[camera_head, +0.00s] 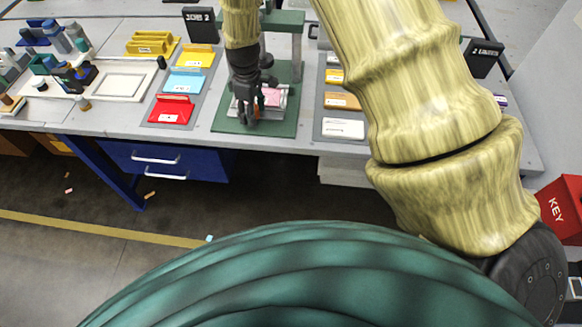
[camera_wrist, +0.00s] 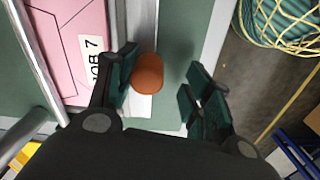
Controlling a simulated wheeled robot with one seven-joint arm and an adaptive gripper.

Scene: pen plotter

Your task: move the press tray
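The press tray is a pale tray (camera_wrist: 138,106) on the green press base (camera_head: 225,122), partly hidden by my arm in the head view. A pink plate (camera_wrist: 75,38) marked "JOB 7" lies in it; the plate also shows in the head view (camera_head: 272,97). An orange-brown rounded knob (camera_wrist: 148,73) stands at the tray's edge. My gripper (camera_wrist: 162,88) is open, with its two dark green fingers apart. The left finger is right beside the knob, perhaps touching it; a gap separates the knob from the right finger. In the head view my gripper (camera_head: 250,118) is over the tray's front.
Red (camera_head: 171,110), blue (camera_head: 186,82) and yellow (camera_head: 196,57) plates lie left of the press. A rack (camera_head: 342,127) with white and orange plates lies right. The bench's front edge is close.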

